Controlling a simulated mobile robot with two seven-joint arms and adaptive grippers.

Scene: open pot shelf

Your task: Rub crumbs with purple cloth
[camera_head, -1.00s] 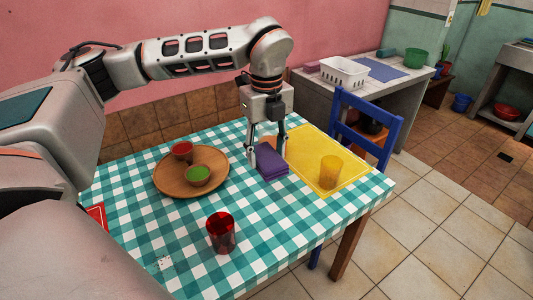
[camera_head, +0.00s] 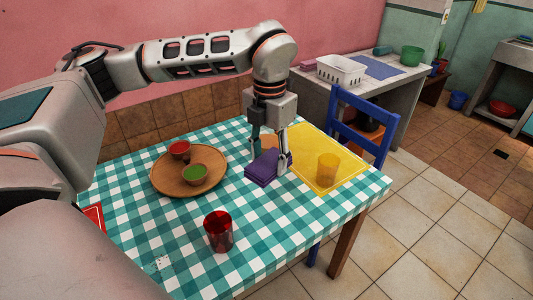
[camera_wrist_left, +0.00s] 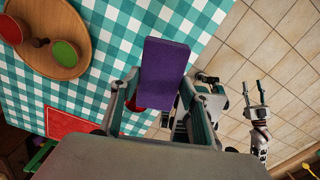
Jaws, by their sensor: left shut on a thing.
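The folded purple cloth (camera_head: 260,173) is at the far middle of the checked table, beside the yellow placemat. My left gripper (camera_head: 270,163) is shut on it from above. In the left wrist view the cloth (camera_wrist_left: 164,72) lies between the two fingers (camera_wrist_left: 160,92). I cannot tell if its underside touches the table. Small pale specks, perhaps the crumbs (camera_head: 162,263), lie near the table's front left; they are too small to be sure. My right gripper (camera_wrist_left: 254,88) shows in the left wrist view, off the table over the floor, with its fingers apart and empty.
A round wooden tray (camera_head: 216,180) holds a red bowl (camera_head: 180,149) and a green bowl (camera_head: 195,174). A red glass (camera_head: 218,232) stands near the front. A yellow glass (camera_head: 327,170) stands on the yellow placemat (camera_head: 345,174). A blue chair (camera_head: 376,128) is at the right edge.

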